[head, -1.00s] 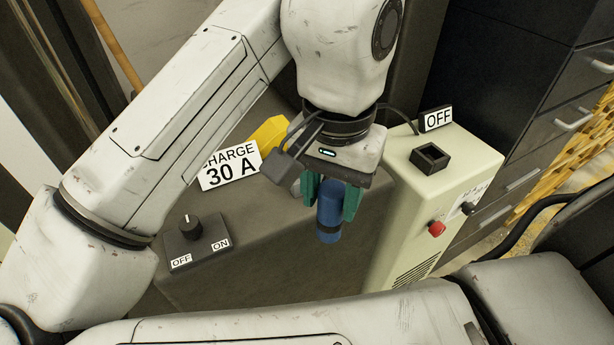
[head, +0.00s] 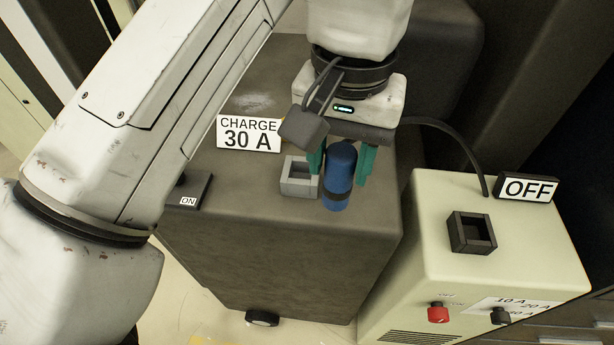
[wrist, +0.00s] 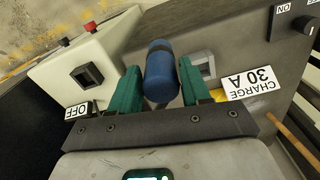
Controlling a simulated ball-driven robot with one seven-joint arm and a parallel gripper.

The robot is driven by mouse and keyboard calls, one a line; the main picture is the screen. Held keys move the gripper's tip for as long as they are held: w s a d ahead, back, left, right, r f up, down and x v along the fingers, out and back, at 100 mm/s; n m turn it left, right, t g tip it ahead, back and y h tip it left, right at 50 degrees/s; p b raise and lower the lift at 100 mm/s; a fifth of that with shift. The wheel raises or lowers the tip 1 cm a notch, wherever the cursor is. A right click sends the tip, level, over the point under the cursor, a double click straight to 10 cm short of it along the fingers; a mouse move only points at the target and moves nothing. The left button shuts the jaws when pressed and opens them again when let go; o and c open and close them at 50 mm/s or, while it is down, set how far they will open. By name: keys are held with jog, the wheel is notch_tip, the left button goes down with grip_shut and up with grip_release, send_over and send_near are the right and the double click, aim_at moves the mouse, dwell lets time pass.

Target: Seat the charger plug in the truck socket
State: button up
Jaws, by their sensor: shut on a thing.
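The charger plug (head: 340,172) is a blue cylinder with a dark band near its lower end. My gripper (head: 341,168) is shut on it, with a green finger on either side. In the wrist view the plug (wrist: 161,72) sits between the two green fingers (wrist: 160,92). The truck socket appears to be the grey square holder (head: 299,178) on top of the dark truck body (head: 290,240). In the head view the plug is just right of this socket, and apart from it. The grey socket also shows in the wrist view (wrist: 203,66), partly behind a finger.
A cream charger box (head: 440,260) stands at the right, with a black square holder (head: 471,233), an OFF sign (head: 527,188), a red knob (head: 438,313) and a black knob. A "CHARGE 30 A" sign (head: 249,134) and a black switch plate (head: 190,191) are on the truck.

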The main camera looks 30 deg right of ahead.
jog(key=w+a+n, duration=0.2)
jog(key=a, duration=0.2)
jog(key=shift+w+d+f+p, duration=0.2)
jog(key=shift+w+d+f, duration=0.8)
jog(key=shift+w+f, duration=1.05)
jog(key=shift+w+d+f+p, duration=0.2)
jog(key=shift+w+d+f, duration=0.8)
jog(key=shift+w+f, duration=1.1)
jog(key=shift+w+d+f+p, duration=0.2)
jog(key=shift+w+d+f, duration=0.8)
jog(key=shift+w+f, duration=1.05)
jog(key=o, duration=1.2)
jog(key=shift+f, duration=0.15)
jog(key=shift+s, duration=0.1)
notch_tip(320, 180, up, 12)
